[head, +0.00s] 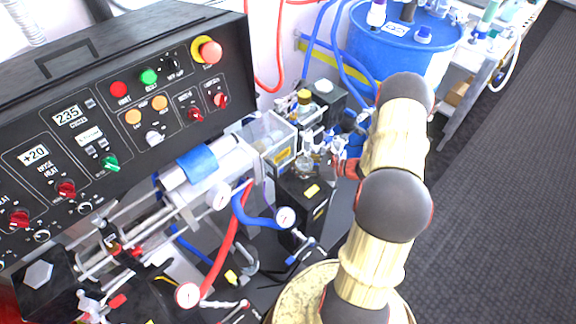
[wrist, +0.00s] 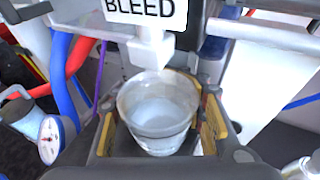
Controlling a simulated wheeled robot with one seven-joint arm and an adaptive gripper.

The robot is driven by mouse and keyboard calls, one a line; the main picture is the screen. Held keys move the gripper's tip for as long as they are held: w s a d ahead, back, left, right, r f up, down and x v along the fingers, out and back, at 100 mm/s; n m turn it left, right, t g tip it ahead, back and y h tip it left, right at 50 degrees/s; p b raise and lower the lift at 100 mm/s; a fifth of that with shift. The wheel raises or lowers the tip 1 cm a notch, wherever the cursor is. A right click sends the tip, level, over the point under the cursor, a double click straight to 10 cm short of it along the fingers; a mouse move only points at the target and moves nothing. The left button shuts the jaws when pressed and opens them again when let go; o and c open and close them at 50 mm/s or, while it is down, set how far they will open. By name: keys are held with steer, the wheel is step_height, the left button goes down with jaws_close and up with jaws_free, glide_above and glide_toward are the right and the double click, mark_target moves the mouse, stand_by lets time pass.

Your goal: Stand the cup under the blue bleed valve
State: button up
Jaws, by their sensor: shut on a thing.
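A clear, frosted-looking cup (wrist: 158,112) stands upright between the fingers of my gripper (wrist: 160,128) in the wrist view. The yellow finger pads sit on either side of it, and my gripper is shut on it. A white block-shaped spout (wrist: 151,50) hangs just above the cup's far rim, below a white label reading BLEED (wrist: 146,11). I cannot make out a blue valve handle there. What lies under the cup is hidden. In the head view my gripper (head: 337,163) reaches left into the machine's right end, partly hidden by fittings and my arm.
A gauge (wrist: 49,140) with red and blue hoses is left of my gripper. A pale cylinder (wrist: 258,62) and rails lie close on the right. In the head view a black control panel (head: 95,205) fills the left, and a blue drum (head: 400,50) stands behind.

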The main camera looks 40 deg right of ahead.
steer(key=shift+s+f, duration=0.25)
steer(key=shift+s, duration=0.05)
steer(key=shift+d, duration=0.15)
steer(key=shift+w, duration=0.2)
steer(key=shift+s+f, duration=0.1)
steer(key=shift+f, duration=0.05)
steer(key=o, duration=1.3)
